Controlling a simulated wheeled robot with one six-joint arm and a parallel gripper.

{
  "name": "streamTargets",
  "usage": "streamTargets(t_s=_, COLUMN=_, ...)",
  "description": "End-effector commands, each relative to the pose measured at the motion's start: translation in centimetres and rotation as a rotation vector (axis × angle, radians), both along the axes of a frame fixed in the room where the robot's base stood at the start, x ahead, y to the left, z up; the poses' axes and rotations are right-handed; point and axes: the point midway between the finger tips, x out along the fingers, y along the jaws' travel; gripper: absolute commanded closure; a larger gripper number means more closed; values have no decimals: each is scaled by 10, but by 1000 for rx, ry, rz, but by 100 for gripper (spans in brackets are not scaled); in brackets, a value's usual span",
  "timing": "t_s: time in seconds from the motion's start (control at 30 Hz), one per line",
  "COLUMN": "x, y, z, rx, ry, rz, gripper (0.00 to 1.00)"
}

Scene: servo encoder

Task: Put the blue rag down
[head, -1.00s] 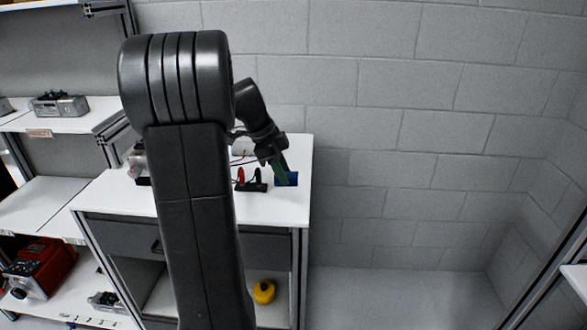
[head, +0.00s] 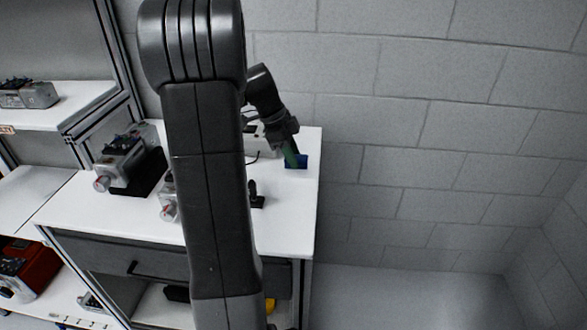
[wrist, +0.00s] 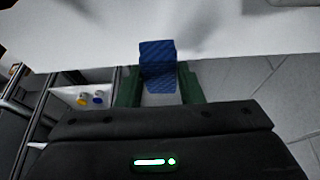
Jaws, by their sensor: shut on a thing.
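The blue rag (head: 299,161) shows in the head view at the tip of my gripper (head: 291,158), near the right edge of the white bench top (head: 285,215). In the wrist view the rag (wrist: 158,58) is a folded, patterned blue cloth between the two green fingers of my gripper (wrist: 160,85). My gripper is shut on it. The cloth appears over or against the white top; I cannot tell whether it touches the surface. Part of my arm hides the middle of the bench in the head view.
Grey motor units (head: 122,163) stand on the bench's left side, and a small black stand (head: 255,196) is just left of the rag. Shelves (head: 70,105) are at far left. A block wall (head: 430,120) is behind. Bare bench top lies in front of the rag.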

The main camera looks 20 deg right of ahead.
Motion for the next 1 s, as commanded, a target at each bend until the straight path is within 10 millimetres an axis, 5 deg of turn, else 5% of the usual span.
streamTargets(t_s=0.43, x=0, y=0, z=-48, rx=1, ry=2, rz=0, gripper=92)
streamTargets(t_s=0.77, x=0, y=0, z=-53, rx=0, ry=-1, rz=0, gripper=92)
streamTargets(t_s=0.8, x=0, y=0, z=-53, rx=0, ry=-1, rz=0, gripper=65)
streamTargets(t_s=0.9, x=0, y=0, z=-52, rx=0, ry=-1, rz=0, gripper=45)
streamTargets(t_s=1.0, x=0, y=0, z=-52, rx=0, ry=-1, rz=0, gripper=45)
